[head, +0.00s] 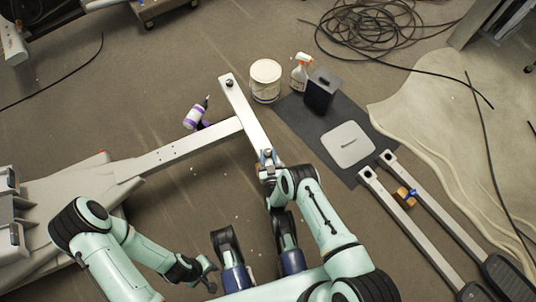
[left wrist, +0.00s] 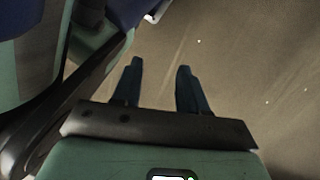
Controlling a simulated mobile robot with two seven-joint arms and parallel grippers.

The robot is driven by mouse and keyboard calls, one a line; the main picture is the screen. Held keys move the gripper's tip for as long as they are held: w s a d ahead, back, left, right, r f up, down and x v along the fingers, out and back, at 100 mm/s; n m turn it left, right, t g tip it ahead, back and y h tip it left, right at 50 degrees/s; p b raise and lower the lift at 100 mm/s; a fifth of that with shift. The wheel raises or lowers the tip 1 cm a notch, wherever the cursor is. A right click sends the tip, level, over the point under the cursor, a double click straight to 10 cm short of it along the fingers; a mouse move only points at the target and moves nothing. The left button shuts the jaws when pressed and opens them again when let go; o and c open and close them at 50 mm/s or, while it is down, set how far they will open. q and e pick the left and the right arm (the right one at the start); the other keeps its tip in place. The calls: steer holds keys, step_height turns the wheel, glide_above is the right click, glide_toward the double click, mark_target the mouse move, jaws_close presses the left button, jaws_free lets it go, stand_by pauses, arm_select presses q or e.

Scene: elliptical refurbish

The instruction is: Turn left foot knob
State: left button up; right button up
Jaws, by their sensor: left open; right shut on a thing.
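A pale foot bar (head: 247,115) of the elliptical lies on the floor, joined to a long grey beam (head: 190,147). A dark round knob (head: 229,83) sits at its far end. My right gripper (head: 268,162) is at the bar's near end, shut on what seems to be the foot knob there; the gripper and arm mostly hide it. My left gripper (head: 210,274) is low in the head view, open and empty, away from the bar. In the left wrist view its two fingers (left wrist: 160,70) stand apart above bare floor.
A white bucket (head: 265,80), spray bottle (head: 300,72) and purple-white bottle (head: 194,117) stand or lie near the bar. A dark mat (head: 290,108) holds a black box (head: 320,90) and white panel (head: 347,144). Pedal arms (head: 425,235) lie right; coiled cable (head: 365,30) lies behind.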

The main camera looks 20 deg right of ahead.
arm_select(q)
steer(key=shift+w+r, duration=0.1)
steer(key=shift+w, duration=0.05)
arm_select(e)
steer(key=shift+y, duration=0.4)
steer(key=shift+d+n+y+p, duration=0.2)
steer(key=shift+n+y+p, duration=0.2)
steer(key=shift+n+y, duration=0.7)
steer(key=n+y, duration=0.1)
steer(key=y, duration=0.1)
steer(key=shift+d+y, duration=0.1)
steer(key=shift+y, duration=0.3)
steer(key=shift+w+d+n+g+y, duration=0.1)
steer(key=shift+n+g+y, duration=0.2)
steer(key=shift+n+y, duration=0.65)
arm_select(q)
steer(key=shift+b, duration=0.4)
arm_select(e)
steer(key=shift+d+n+g+y, duration=0.1)
steer(key=shift+n+g+y, duration=0.6)
steer(key=shift+n+y, duration=0.8)
steer(key=shift+w+r+y, duration=0.1)
steer(key=shift+y, duration=0.45)
steer(key=o, duration=1.1)
steer(key=shift+c, duration=0.2)
